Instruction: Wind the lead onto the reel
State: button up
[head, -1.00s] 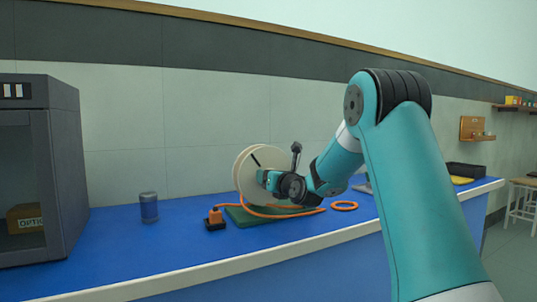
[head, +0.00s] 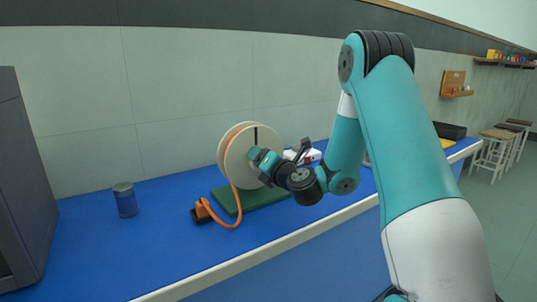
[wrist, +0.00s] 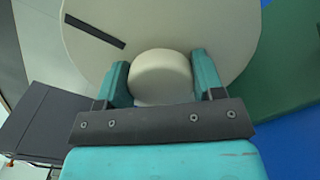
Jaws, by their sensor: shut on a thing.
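The cream reel (head: 237,163) stands upright on a green base (head: 266,196) on the blue bench. A dark bar marks its face, which also fills the top of the wrist view (wrist: 205,25). My gripper (head: 263,160) is at the reel's face. In the wrist view its teal fingers are shut on a round cream knob (wrist: 160,75) on that face. The orange lead (head: 241,207) runs from the reel down in a loop to an orange block (head: 202,211) with a dark base on the bench. Orange shows between the reel's flanges. My gripper hides part of the face.
A blue canister (head: 125,200) stands left of the reel. A dark cabinet (head: 25,190) is at the far left. A white and red item (head: 303,155) lies behind my wrist.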

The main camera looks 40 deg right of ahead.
jog(key=shift+w+a, duration=0.1)
dwell(0.4)
jog(key=o, duration=1.3)
